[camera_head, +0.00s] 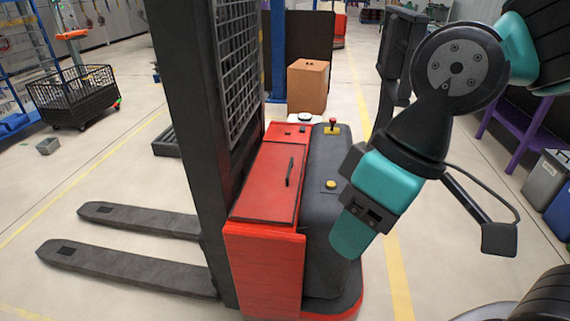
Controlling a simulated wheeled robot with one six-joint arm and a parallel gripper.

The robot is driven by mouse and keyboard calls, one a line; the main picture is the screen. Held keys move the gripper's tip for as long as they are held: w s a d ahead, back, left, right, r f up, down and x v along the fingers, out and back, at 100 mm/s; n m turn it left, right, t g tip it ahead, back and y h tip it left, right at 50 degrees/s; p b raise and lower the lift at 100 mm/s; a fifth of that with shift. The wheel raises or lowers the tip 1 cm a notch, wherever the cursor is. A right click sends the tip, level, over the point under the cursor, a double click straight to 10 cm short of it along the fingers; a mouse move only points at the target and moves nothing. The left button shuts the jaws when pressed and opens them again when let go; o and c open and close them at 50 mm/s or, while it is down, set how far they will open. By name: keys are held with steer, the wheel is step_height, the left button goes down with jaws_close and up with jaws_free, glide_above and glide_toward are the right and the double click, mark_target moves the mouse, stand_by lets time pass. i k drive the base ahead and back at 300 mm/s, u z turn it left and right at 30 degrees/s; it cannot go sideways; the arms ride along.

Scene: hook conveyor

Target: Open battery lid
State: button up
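The battery lid (265,190) is a flat red panel on top of the pallet truck's body, just right of its dark mast. It lies flush and looks closed. A thin black handle (290,171) stands on its right part. My arm comes in from the upper right, and its teal and black end, my gripper (352,232), hangs to the right of the lid, over or in front of the truck's dark right side. It appears apart from the handle. Its fingers cannot be made out, so whether it is open or shut is unclear.
The truck's mast (188,130) rises beside the lid, and its forks (130,258) reach left. A cardboard box (308,86) stands behind. Floor at left is mostly clear.

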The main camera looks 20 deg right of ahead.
mark_target(269, 192)
steer(key=u, duration=0.1)
steer(key=i, duration=1)
steer(key=z, duration=0.3)
